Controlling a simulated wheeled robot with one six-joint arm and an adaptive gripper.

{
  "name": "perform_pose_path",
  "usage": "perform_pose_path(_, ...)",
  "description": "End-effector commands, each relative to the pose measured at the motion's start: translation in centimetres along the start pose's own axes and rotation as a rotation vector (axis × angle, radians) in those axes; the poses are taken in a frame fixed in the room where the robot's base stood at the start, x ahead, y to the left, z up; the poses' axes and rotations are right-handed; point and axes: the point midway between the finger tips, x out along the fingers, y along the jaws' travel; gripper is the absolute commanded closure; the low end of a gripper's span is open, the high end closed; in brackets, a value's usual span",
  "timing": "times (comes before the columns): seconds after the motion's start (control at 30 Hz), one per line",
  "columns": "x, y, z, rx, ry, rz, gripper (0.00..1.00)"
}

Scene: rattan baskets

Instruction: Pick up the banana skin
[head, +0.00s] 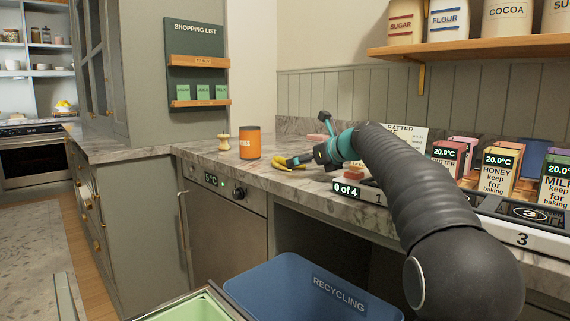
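The yellow banana skin (283,166) lies on the marble worktop near its front edge, right of the orange tin. My gripper (308,138) is at the worktop just right of the skin, its fingers spread apart. One finger points up and the other reaches left, low down, overlapping the skin's right part in the view. I cannot tell whether that finger touches the skin. Nothing shows between the fingers. Part of the skin is hidden behind the lower finger.
An orange tin (250,142) and an apple core (224,142) stand left of the skin. Right of my gripper are a scale strip (349,188) and several cartons, including honey (499,170). A blue recycling bin (290,285) and a green bin (205,308) stand below the worktop.

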Motion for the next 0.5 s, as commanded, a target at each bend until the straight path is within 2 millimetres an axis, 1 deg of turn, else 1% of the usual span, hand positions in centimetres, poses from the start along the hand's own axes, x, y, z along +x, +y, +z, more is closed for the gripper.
perform_pose_path(0.17,1.4,-0.1,0.2,0.001,0.0,0.001,0.0)
perform_pose_path(0.4,4.5,-0.4,0.4,0.001,0.002,0.001,0.0)
perform_pose_path(0.5,5.1,-0.4,0.4,0.001,0.0,0.0,0.0)
